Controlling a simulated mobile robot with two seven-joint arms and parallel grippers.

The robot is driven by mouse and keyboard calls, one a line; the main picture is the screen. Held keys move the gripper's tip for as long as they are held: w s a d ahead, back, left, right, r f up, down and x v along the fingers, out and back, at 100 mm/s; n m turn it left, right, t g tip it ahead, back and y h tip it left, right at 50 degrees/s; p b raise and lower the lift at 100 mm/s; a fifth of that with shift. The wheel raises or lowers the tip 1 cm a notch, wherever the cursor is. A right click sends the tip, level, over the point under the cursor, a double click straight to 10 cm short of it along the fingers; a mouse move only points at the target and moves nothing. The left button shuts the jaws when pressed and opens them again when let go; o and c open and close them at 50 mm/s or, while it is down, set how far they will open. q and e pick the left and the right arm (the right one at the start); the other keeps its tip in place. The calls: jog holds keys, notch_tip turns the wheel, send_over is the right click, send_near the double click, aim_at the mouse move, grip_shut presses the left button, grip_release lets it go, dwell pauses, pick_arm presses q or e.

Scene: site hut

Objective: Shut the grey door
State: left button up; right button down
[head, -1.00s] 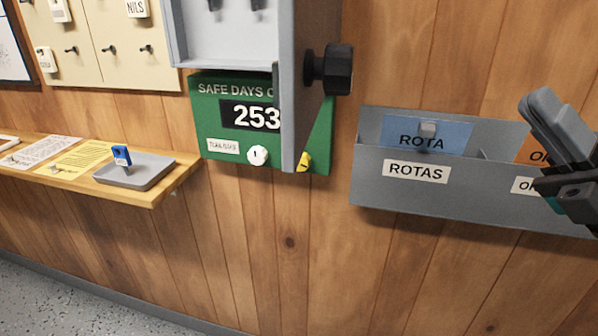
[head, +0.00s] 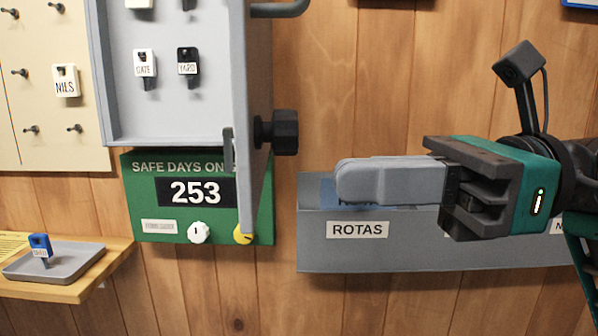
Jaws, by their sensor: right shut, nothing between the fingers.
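The grey door (head: 243,90) belongs to a grey wall cabinet (head: 115,80). It stands open, swung out toward me on the cabinet's right side, so I see it nearly edge-on. My right gripper (head: 340,182) is shut and empty, pointing left. Its fingertips are to the right of the door and a little below the knob, apart from both in the picture. My left gripper is out of view.
Keys (head: 187,65) hang inside the cabinet. A green sign (head: 140,190) is on the wall below it. A grey rota holder (head: 320,250) is on the wall behind my right gripper. A wooden shelf (head: 95,285) with a grey tray (head: 75,262) juts out at lower left.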

aim_at(254, 182)
jog(key=shift+s+a, duration=0.2)
jog(key=shift+a, duration=2.55)
jog(key=shift+a, duration=0.15)
